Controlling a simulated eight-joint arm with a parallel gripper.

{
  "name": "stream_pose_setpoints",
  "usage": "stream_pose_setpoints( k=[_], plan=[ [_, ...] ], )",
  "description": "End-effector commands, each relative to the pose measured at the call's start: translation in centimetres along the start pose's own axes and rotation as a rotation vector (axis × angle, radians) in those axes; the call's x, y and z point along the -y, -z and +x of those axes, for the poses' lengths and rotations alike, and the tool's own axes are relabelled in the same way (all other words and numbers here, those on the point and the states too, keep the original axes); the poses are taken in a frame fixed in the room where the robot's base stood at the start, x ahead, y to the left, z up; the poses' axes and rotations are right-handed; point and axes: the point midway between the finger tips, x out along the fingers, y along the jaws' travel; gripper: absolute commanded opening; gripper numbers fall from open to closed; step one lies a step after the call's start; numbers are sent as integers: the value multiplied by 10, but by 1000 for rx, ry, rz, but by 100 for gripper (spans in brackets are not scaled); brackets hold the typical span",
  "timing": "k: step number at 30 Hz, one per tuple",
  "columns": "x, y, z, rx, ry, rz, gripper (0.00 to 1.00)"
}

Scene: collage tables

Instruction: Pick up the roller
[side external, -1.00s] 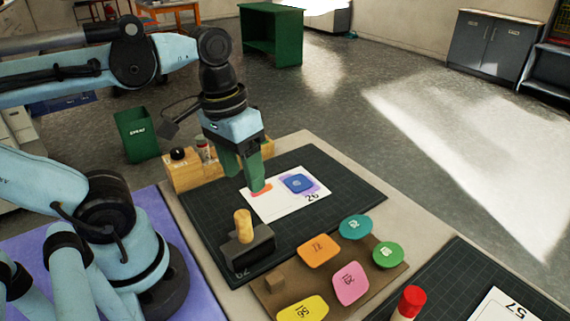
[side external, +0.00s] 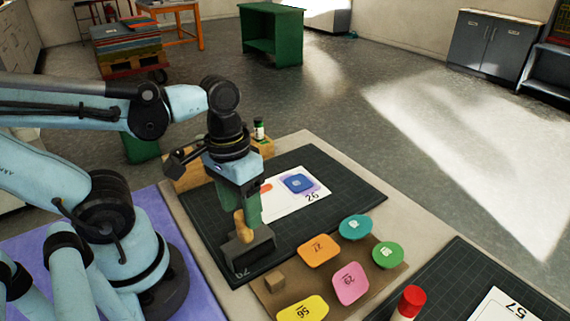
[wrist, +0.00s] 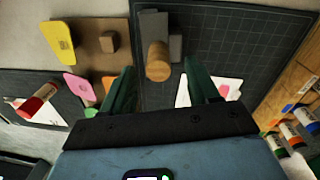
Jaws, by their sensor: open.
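The roller (side external: 249,250), a dark grey block with an upright wooden handle, stands on the dark cutting mat (side external: 215,214) near its front edge. In the wrist view the roller (wrist: 157,60) is at upper middle, its round handle end facing the camera. My gripper (side external: 247,212) points down over the roller with its green fingers open. In the wrist view the fingers of my gripper (wrist: 158,72) are apart, one on each side of the handle with gaps. In the side view the fingers partly hide the handle, so contact cannot be told there.
A brown board (side external: 333,268) with several coloured numbered pieces is to the right. A red-capped bottle (side external: 410,302) stands at front right. A wooden rack (side external: 183,172) borders the mat's back.

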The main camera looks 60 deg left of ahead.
Motion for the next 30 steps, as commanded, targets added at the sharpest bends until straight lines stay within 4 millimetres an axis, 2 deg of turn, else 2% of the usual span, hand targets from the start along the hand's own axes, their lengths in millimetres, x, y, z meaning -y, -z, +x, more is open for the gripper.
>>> stream_pose_setpoints(
  k=[12, 18, 26, 30],
  plan=[
    [-2, -1, 38, -1, -2, 0, 60],
    [-2, -2, 45, -2, -3, 1, 60],
    [-2, -2, 46, -1, -3, 1, 60],
    [-2, -2, 46, -1, -2, 0, 39]
  ],
)
